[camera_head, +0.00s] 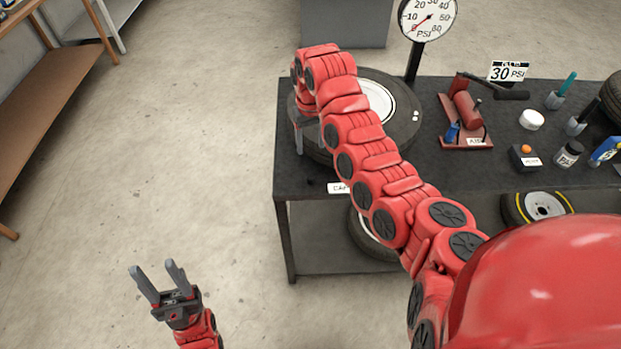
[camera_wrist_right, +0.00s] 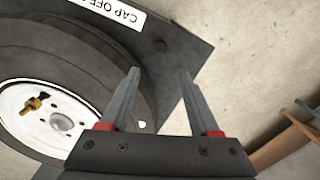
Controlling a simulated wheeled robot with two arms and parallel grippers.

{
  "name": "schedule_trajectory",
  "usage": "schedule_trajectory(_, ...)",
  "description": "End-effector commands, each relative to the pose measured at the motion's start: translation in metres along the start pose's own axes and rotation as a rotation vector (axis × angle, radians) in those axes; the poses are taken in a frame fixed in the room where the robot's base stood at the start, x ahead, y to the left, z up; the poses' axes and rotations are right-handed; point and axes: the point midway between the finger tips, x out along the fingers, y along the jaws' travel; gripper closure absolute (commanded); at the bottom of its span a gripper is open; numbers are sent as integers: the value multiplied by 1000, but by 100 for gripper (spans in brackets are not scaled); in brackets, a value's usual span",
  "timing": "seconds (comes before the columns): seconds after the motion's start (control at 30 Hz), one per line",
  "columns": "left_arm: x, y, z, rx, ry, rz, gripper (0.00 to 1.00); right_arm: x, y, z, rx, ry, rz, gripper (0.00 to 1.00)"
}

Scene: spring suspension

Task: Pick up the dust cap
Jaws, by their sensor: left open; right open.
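A small dark round piece, which looks like the dust cap (camera_wrist_right: 161,45), lies on the black table top near its corner, beside the white CAP OFF label (camera_wrist_right: 112,12). My right gripper (camera_wrist_right: 160,73) is open and empty, with its fingers pointing toward the cap; the cap appears beyond and between the fingertips. In the head view my right gripper's fingers (camera_head: 305,140) point down at the table's left end, partly covered by my arm. A brass valve stem (camera_wrist_right: 35,103) shows on the wheel. My left gripper (camera_head: 157,267) is open and empty over the floor, away from the table.
A tyre (camera_head: 403,115) with a white rim lies on the table (camera_head: 290,185) close beside the right gripper. A pressure gauge (camera_head: 428,18), a red pump (camera_head: 465,112) and small bottles and tools stand further right. The floor left of the table is clear.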

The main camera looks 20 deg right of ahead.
Motion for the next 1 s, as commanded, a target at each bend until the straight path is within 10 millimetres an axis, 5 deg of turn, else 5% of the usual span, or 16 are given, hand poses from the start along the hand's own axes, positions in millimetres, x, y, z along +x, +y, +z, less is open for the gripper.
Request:
schedule_trajectory(0.23,-10,0,2,0,0,0,50,51,-2,0,-1,-1,2,37)
schedule_trajectory(0.53,-15,1,3,0,0,0,50,84,0,1,-1,-1,1,37)
schedule_trajectory(1.0,16,-1,-3,0,0,0,50,131,-2,4,1,-3,2,37)
